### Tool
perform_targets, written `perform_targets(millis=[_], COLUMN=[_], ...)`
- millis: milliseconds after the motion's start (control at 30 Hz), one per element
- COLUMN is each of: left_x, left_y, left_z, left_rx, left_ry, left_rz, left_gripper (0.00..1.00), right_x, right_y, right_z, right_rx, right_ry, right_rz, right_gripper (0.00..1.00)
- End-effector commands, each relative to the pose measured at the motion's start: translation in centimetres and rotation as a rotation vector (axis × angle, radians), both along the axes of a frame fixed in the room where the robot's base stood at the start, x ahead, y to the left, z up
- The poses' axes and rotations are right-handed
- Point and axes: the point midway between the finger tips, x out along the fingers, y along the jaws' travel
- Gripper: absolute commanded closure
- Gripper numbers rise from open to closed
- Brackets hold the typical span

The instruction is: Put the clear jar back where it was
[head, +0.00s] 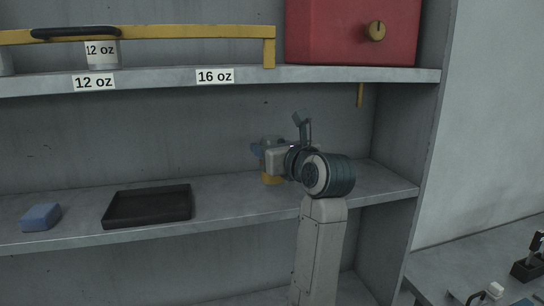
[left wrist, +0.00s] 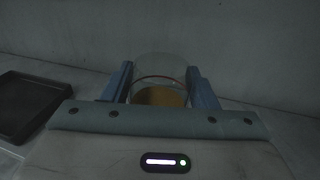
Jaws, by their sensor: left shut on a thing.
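The clear jar (left wrist: 160,68) is between the two fingers of my left gripper in the left wrist view. It is see-through, with amber-brown contents low inside. In the head view its amber lower part (head: 271,180) shows at the shelf, partly hidden behind my left gripper (head: 257,152). My left gripper is shut on the jar, with a blue finger on each side. The jar looks upright, at or just above the lower shelf (head: 240,204); I cannot tell whether it touches. My right gripper is not in view.
A black tray (head: 148,206) and a blue block (head: 41,217) lie on the lower shelf to the left. The upper shelf (head: 330,75) overhangs, with a red box (head: 348,30) and a labelled 12 oz cup (head: 101,55). A side wall closes the right.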

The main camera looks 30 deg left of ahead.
Motion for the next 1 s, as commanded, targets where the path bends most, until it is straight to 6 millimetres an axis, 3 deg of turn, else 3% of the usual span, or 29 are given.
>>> perform_targets(millis=[300, 767, 800, 867, 1000], left_x=[0.0, 0.0, 0.0, 0.0, 0.0], left_y=[0.0, 0.0, 0.0, 0.0, 0.0], left_z=[-3.0, -3.9, -3.8, -3.7, -3.7], left_rx=[0.000, 0.000, 0.000, 0.000, 0.000], left_ry=[0.006, 0.001, 0.001, 0.001, 0.001], left_rz=[0.000, 0.000, 0.000, 0.000, 0.000], left_gripper=[0.78, 0.78, 0.39, 0.27, 0.25], right_x=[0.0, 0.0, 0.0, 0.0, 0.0], right_y=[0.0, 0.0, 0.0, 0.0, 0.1], right_z=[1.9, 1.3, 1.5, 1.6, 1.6], right_rx=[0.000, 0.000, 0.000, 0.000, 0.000], right_ry=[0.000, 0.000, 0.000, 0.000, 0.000], right_rz=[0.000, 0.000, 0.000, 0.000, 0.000], right_gripper=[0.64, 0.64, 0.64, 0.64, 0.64])
